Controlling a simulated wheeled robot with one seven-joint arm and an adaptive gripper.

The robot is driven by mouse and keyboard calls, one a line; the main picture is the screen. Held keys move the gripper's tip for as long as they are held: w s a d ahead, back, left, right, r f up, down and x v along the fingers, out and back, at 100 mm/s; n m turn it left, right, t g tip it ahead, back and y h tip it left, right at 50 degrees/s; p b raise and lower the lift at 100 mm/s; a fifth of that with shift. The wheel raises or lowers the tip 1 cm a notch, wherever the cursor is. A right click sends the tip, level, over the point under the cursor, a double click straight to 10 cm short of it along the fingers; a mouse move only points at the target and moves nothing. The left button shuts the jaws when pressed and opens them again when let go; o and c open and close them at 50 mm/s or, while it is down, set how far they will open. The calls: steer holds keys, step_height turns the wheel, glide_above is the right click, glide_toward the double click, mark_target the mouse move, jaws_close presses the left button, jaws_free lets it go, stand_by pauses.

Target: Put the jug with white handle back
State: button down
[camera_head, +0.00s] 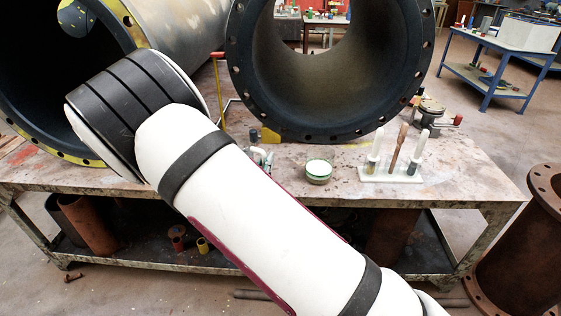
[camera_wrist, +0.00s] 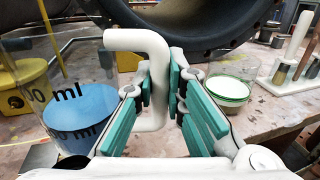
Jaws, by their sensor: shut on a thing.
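The jug (camera_wrist: 80,108) is clear, with black "ml" marks and blue in its lower part. It fills the left of the wrist view, cut off by the frame edge. Its white bent handle (camera_wrist: 138,40) runs down between the teal finger pads of my gripper (camera_wrist: 160,88), which is shut on it. The jug looks upright; I cannot tell whether it touches the table. In the head view my gripper (camera_head: 262,156) shows only in part beyond my white arm, above the worktable (camera_head: 300,185), and the jug is hidden there.
A large dark flanged pipe (camera_head: 345,100) rises behind. Table between bowl and rack is clear.

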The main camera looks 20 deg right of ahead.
steer(key=shift+w+d+f+b, duration=0.65)
steer(key=shift+w+d+f, duration=0.1)
steer(key=shift+w+d, duration=0.75)
steer(key=shift+w+d+f+b, duration=0.75)
steer(key=shift+w+d, duration=0.6)
steer(key=shift+d, duration=0.25)
steer(key=shift+w+d+f+b, duration=0.6)
steer(key=shift+w+d+f, duration=0.2)
steer(key=shift+w+d, duration=0.7)
steer(key=shift+s+f, duration=0.1)
steer(key=c, duration=1.7)
jaws_free()
steer(key=shift+f, duration=0.1)
steer(key=shift+o, duration=0.2)
